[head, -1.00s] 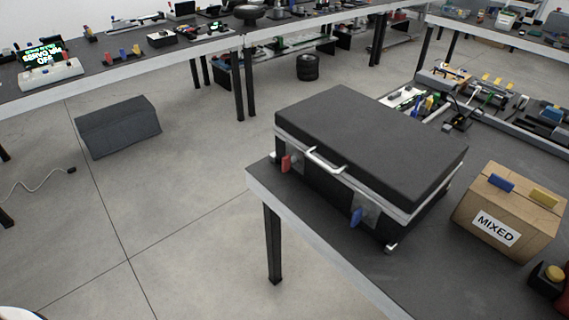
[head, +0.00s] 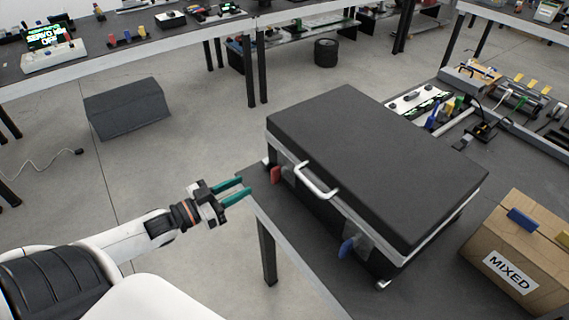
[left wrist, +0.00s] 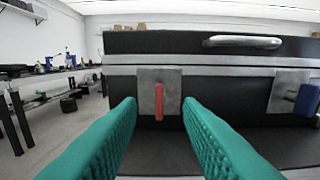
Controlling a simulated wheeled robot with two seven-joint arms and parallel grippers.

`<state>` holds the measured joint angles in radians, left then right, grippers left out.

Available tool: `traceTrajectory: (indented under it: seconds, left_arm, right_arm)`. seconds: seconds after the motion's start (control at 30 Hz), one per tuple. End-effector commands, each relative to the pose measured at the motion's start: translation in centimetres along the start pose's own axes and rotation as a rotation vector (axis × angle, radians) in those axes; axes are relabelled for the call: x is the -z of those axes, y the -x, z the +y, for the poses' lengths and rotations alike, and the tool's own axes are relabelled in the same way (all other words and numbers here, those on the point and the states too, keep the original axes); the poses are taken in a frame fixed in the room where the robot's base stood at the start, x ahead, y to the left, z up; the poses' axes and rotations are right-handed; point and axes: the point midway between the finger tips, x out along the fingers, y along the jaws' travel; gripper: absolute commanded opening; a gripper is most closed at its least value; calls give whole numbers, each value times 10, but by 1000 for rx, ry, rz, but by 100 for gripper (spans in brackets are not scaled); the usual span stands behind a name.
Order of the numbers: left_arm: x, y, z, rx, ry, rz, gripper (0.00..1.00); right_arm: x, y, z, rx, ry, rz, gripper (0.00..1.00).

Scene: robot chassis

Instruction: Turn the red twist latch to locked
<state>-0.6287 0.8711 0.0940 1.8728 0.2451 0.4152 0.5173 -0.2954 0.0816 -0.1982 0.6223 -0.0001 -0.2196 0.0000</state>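The red twist latch (head: 275,174) is on the front of a black case (head: 370,165), left of the silver handle (head: 317,183). In the left wrist view the red latch (left wrist: 158,101) stands vertical on a metal plate, between and beyond my fingers. My left gripper (head: 246,190) is open and empty, with green fingers pointing at the latch from a short distance. It also shows in the left wrist view (left wrist: 160,120). A blue latch (head: 346,248) is on the same case face, right of the handle. My right gripper is not in view.
The case stands on a dark table whose pale edge (head: 300,255) runs along the front. A cardboard box marked MIXED (head: 520,255) is to the right. A rail of small parts (head: 420,103) lies behind the case.

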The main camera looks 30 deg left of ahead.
Motion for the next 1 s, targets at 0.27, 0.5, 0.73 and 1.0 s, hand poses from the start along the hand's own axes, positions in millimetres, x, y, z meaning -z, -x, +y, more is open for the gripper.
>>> traceTrajectory:
  seconds: [0.27,0.5,0.73,1.0]
  left_arm:
    - [-1,-35,1,-1,-3,-4,33]
    - [0,-72,2,-3,-3,-2,33]
    - [0,-102,1,-4,-2,0,33]
    - [1,-116,1,-3,-3,3,33]
  right_arm:
    - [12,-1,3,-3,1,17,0]
    - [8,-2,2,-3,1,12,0]
    - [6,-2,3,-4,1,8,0]
    - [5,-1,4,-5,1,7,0]
